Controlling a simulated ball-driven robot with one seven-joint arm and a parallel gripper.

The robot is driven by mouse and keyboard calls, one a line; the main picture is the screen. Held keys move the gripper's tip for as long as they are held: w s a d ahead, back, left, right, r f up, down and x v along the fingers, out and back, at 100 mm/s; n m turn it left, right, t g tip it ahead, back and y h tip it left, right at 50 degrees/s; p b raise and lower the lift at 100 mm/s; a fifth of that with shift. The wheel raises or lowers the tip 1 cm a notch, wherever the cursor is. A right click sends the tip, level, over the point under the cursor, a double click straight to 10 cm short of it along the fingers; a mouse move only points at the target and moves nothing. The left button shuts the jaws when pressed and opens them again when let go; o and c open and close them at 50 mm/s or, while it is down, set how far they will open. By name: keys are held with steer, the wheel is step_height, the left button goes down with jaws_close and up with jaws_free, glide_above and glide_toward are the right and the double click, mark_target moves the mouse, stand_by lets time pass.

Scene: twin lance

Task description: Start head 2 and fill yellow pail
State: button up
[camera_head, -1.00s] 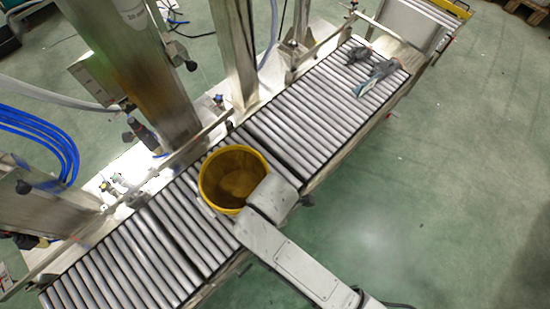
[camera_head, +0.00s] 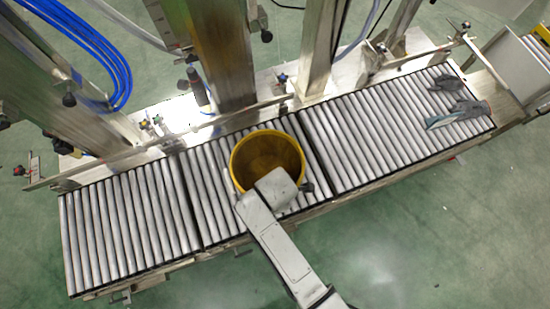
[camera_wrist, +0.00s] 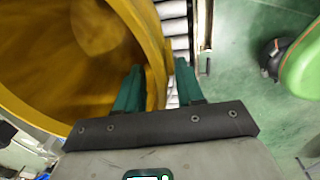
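The yellow pail (camera_head: 240,172) stands upright on the roller conveyor, open at the top. Its inside looks amber-brown; I cannot tell whether it holds liquid. My gripper is at the pail's near right rim; in the head view my wrist hides the fingers. In the wrist view my gripper (camera_wrist: 158,82) has its two green fingers apart, one inside the pail and one outside, with the pail wall (camera_wrist: 155,55) between them. A gap shows beside the outer finger. Steel columns (camera_head: 215,50) with hoses stand behind the conveyor; I cannot tell which is head 2.
Grey gloves (camera_head: 460,112) lie on the rollers at the right. A guide rail (camera_head: 160,147) runs along the conveyor's back, with black-knobbed valves (camera_head: 155,123) behind it. Bare rollers (camera_head: 120,230) lie left of the pail. Green floor (camera_head: 430,230) is clear in front.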

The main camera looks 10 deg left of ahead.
steer(key=shift+f, duration=0.65)
steer(key=shift+c, duration=0.3)
jaws_close()
steer(key=shift+w+a, duration=0.1)
